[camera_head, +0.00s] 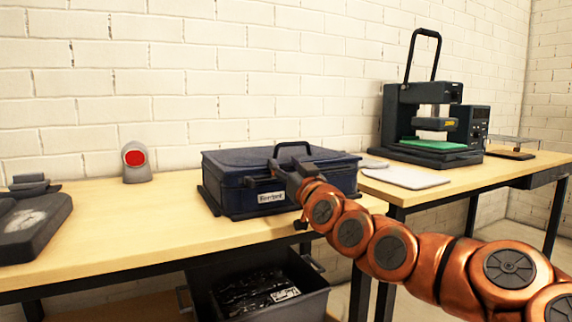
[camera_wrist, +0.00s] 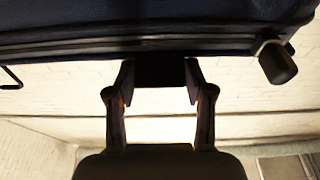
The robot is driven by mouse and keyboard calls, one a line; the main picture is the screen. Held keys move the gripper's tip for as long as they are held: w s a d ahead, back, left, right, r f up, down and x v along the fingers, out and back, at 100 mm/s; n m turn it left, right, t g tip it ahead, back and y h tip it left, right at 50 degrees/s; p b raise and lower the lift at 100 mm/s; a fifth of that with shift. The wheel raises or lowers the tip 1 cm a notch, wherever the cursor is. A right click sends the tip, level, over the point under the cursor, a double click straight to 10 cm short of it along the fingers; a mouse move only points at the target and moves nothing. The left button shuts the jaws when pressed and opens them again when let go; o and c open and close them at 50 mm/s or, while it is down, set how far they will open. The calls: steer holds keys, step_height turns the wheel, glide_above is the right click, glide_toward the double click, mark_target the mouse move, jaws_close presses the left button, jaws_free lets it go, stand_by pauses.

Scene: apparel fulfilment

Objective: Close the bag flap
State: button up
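The bag (camera_head: 225,184) is a dark navy, box-shaped case with a white label on its front, and it sits on the wooden table. Its top panel (camera_head: 235,157) looks nearly level; I cannot tell whether the flap is fully down. A dark handle (camera_head: 294,145) stands up at the top. My gripper (camera_head: 278,172) is at the bag's upper front, partly hidden by my wrist. In the wrist view, the bag (camera_wrist: 150,22) fills the top. My fingertips (camera_wrist: 160,75) are apart with a dark block between them; whether they grip it is unclear.
A grey bin (camera_head: 314,298) with dark contents stands below the table. A grey device with a red button (camera_head: 134,158) and a dark flat item (camera_head: 35,225) are to the left. A press machine (camera_head: 432,120) and a pale sheet (camera_head: 405,178) are on the right table.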

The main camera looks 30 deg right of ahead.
steer(key=o, duration=0.4)
steer(key=shift+w+a+f, duration=0.1)
steer(key=shift+a+f, duration=0.1)
steer(key=shift+f, duration=0.3)
steer(key=shift+w+a+f, duration=0.1)
steer(key=shift+a+f, duration=0.05)
steer(key=shift+f, duration=0.3)
steer(key=shift+c, duration=0.2)
steer(key=shift+s+f, duration=0.15)
steer(key=shift+s, duration=0.4)
steer(key=v, duration=0.2)
steer(key=shift+s, duration=0.45)
steer(key=shift+v, duration=0.85)
steer(key=shift+s+d+r, duration=0.1)
steer(key=shift+s+r, duration=0.1)
steer(key=shift+s, duration=0.3)
steer(key=shift+s+d+r, duration=0.1)
steer(key=shift+s+r, duration=0.1)
steer(key=shift+s, duration=0.3)
steer(key=shift+r, duration=0.2)
